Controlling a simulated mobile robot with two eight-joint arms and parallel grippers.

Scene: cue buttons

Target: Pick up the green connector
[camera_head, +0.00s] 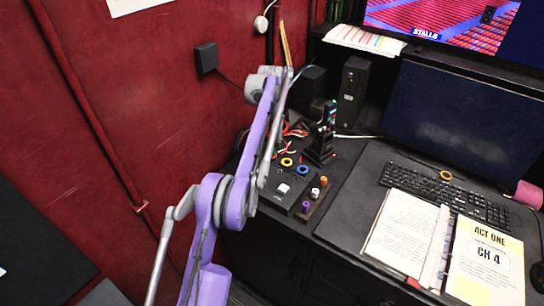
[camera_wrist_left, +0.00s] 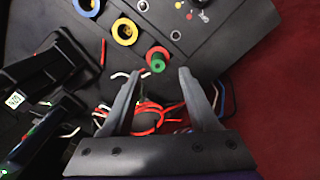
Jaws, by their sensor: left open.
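The green connector (camera_wrist_left: 158,64) shows in the left wrist view, with its end pointing toward me. A red ring (camera_wrist_left: 152,53) is seen around or right behind it; I cannot tell whether they touch. My left gripper (camera_wrist_left: 157,77) is open, with one finger on each side of the connector in the picture and a clear gap to both. The fingers appear empty. In the head view I cannot make out the connector or the left gripper's fingers beside the purple arm. My right gripper is not in view.
A yellow ring (camera_wrist_left: 125,32) and a blue ring (camera_wrist_left: 87,6) lie beside the red one. Red and white cables (camera_wrist_left: 145,115) tangle below. A black button box (camera_head: 270,190), a holder with several connectors (camera_head: 316,200), a keyboard (camera_head: 440,190) and open binder (camera_head: 480,262) occupy the desk.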

